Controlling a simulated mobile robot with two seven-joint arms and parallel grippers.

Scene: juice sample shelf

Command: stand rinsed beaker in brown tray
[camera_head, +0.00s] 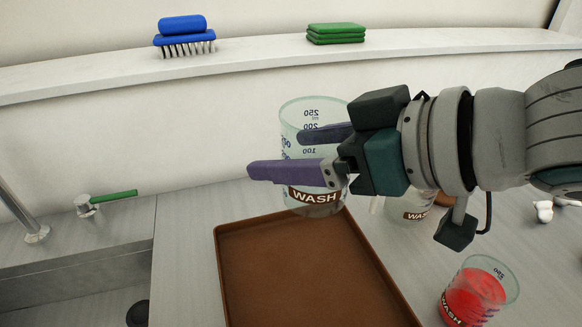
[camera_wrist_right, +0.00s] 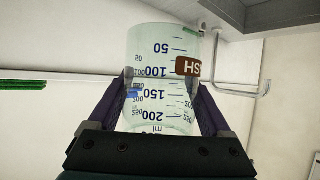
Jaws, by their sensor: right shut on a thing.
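My right gripper (camera_head: 290,155) is shut on a clear beaker (camera_head: 302,112) with blue volume marks and a brown WASH label. The beaker looks empty and upright, held above the back edge of the brown tray (camera_head: 300,270). The tray lies on the counter and its visible floor is bare; its front runs out of the picture. In the right wrist view, the beaker (camera_wrist_right: 160,60) sits between the two purple fingers (camera_wrist_right: 160,108). My left gripper is not in view.
A beaker with red liquid (camera_head: 472,295) stands right of the tray. Another WASH beaker (camera_head: 408,209) is partly hidden behind my right gripper. A sink (camera_head: 75,270) with a green-handled tap (camera_head: 112,197) is at left. A blue brush (camera_head: 184,38) and green pads (camera_head: 336,33) lie on the ledge.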

